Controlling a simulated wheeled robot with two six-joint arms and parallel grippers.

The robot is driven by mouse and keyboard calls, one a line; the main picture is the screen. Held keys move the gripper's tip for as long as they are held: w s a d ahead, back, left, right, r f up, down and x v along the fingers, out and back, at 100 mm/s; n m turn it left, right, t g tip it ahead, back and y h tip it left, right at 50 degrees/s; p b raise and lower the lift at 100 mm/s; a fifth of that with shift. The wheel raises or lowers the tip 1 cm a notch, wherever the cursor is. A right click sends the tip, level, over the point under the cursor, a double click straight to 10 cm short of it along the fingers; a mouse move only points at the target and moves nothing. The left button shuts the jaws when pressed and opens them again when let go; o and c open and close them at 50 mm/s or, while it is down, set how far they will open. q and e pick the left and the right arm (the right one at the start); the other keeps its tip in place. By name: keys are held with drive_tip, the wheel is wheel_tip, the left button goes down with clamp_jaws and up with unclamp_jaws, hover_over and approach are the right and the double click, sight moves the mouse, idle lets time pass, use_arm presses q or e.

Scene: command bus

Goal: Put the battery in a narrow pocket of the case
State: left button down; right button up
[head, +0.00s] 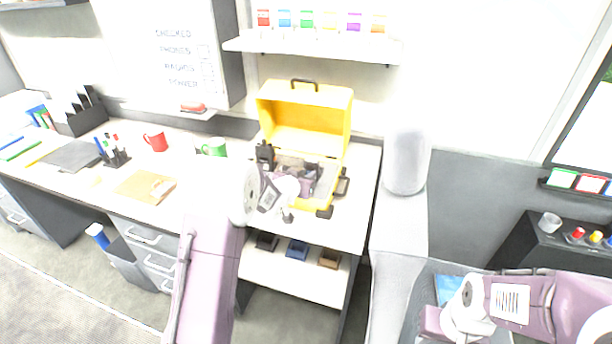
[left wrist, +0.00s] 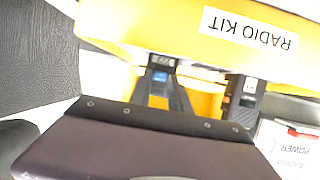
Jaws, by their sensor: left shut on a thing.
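The yellow case (head: 310,107) stands open on the desk, lid raised at the back. Its "RADIO KIT" label shows upside down in the left wrist view (left wrist: 250,30). My left gripper (head: 312,172) is over the case's open body and hides much of the inside, including the pockets. In the left wrist view the left gripper (left wrist: 165,92) is shut on a small dark battery with a blue patch (left wrist: 160,78). I cannot tell whether the battery is inside a pocket. My right gripper (head: 436,322) is at the lower right, away from the case; its jaws are unclear.
A black radio (head: 264,155) stands at the case's left side. A green mug (head: 214,147) and a red mug (head: 156,141) are further left. A dark item (head: 342,185) lies right of the case. Small black, blue and brown bins sit on the shelf below (head: 290,282).

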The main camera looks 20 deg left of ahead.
use_arm(q)
drive_tip(key=c, duration=1.1)
unclamp_jaws()
drive_tip(key=shift+f, duration=0.1)
drive_tip(key=shift+c, duration=0.2)
drive_tip(key=d+v, duration=0.1)
drive_tip(key=v, duration=0.8)
drive_tip(key=shift+a, duration=0.5)
drive_tip(key=d+r+p, duration=0.4)
drive_tip(key=r+p, duration=0.1)
drive_tip(key=r, duration=0.3)
drive_tip(key=s+f+g, duration=0.4)
drive_tip(key=s, duration=0.5)
drive_tip(key=s+f+n+g+p, duration=0.1)
drive_tip(key=s+f+g, duration=0.3)
drive_tip(key=s, duration=0.5)
drive_tip(key=s+f+g+y+p, duration=0.1)
drive_tip(key=s+f+g, duration=0.3)
drive_tip(key=s, duration=0.5)
drive_tip(key=shift+s+a+f, duration=0.3)
drive_tip(key=shift+s+f, duration=0.05)
